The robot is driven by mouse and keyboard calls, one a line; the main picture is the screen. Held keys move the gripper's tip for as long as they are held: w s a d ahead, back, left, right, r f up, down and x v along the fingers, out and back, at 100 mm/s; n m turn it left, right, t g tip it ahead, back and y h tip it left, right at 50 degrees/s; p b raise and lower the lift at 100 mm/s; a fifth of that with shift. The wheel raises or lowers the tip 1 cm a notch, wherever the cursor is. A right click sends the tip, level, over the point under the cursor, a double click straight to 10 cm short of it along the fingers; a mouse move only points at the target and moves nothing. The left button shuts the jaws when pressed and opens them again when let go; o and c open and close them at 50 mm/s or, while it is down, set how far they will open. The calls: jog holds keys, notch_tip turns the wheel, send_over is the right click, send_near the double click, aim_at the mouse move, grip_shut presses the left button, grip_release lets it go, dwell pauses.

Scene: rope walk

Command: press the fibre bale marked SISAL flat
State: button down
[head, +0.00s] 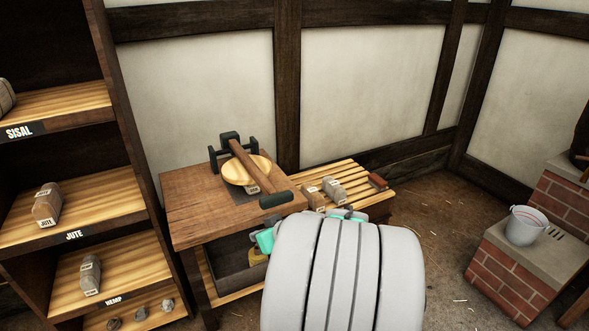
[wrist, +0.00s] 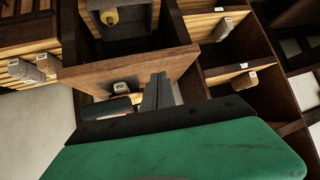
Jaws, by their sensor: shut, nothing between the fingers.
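The lever press (head: 231,148) stands on the wooden table (head: 190,196). Its wooden lever slopes down to a dark handle (head: 276,199), above a round pale disc (head: 240,170). A small labelled bale (head: 253,189) shows just under the disc; its label is too small to read. A labelled bale also shows near the table edge in the wrist view (wrist: 122,88). My gripper (wrist: 159,92) is shut and empty, beside a dark bar (wrist: 108,107) that looks like the handle; contact cannot be told.
Shelves on the left carry SISAL (head: 19,131), JUTE (head: 74,235) and HEMP (head: 113,301) signs, with a bale at each. Two bales (head: 312,195) (head: 333,188) lie on the slatted bench (head: 350,176). A bucket (head: 525,225) stands on brickwork at right. Floor between is open.

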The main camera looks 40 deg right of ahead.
jog(key=s+d+r+m+t+h+p, duration=0.4)
jog(key=d+r, duration=0.6)
jog(key=d, duration=0.5)
jog(key=w+d+f+n+b, duration=0.1)
jog(key=w+d+f, duration=0.1)
jog(key=w+f, duration=0.4)
jog(key=shift+w+d+f+h+b, duration=0.2)
jog(key=shift+w+f+h+b, duration=0.15)
jog(key=shift+w, duration=0.55)
